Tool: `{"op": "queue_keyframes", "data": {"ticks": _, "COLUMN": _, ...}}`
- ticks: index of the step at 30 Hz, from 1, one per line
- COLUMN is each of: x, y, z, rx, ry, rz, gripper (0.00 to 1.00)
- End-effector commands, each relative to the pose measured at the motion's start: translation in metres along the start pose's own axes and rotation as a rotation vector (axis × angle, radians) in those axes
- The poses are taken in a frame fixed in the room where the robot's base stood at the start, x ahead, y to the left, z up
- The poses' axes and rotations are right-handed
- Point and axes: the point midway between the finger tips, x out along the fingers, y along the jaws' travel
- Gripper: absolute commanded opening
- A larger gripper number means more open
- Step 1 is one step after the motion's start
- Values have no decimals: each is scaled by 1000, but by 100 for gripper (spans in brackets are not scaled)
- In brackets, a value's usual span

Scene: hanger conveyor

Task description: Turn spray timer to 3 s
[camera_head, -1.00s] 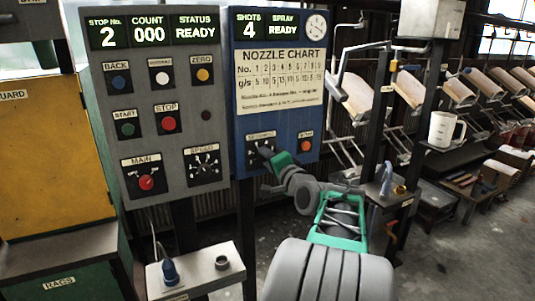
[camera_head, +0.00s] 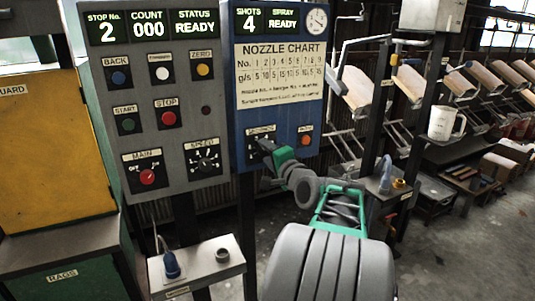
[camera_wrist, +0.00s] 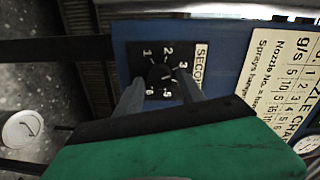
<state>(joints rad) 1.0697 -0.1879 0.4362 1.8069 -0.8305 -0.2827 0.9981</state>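The spray timer (camera_head: 254,147) is a dark dial plate with a black knob on the blue panel, below the nozzle chart. In the wrist view its knob (camera_wrist: 159,74) sits among white numbers, with 1, 2 and 3 legible and a "SECONDS" label partly visible beside it. The knob's pointer is too dark to read. My gripper (camera_head: 266,148) reaches up to the dial and covers part of it in the head view. In the wrist view my gripper's two grey fingers (camera_wrist: 160,86) stand apart on either side of the knob; contact is not clear.
An orange button (camera_head: 305,139) is just right of the timer. The grey panel (camera_head: 205,108) to the left carries several buttons and a speed dial (camera_head: 207,160). A small stand (camera_head: 224,270) is below. A post with a white mug (camera_head: 444,122) is at right.

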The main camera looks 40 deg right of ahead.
Motion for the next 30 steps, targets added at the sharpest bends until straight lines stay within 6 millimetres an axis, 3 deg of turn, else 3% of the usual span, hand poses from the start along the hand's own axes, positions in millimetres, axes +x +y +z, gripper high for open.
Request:
{"op": "queue_keyframes", "data": {"ticks": 11, "x": -4, "y": 0, "z": -1, "rx": -1, "ry": 2, "rz": 0, "gripper": 53}}
{"op": "queue_keyframes", "data": {"ticks": 21, "x": -67, "y": 0, "z": -2, "rx": -1, "ry": 6, "rz": 0, "gripper": 53}}
{"op": "queue_keyframes", "data": {"ticks": 30, "x": -78, "y": 0, "z": 0, "rx": -1, "ry": -1, "rz": 0, "gripper": 53}}
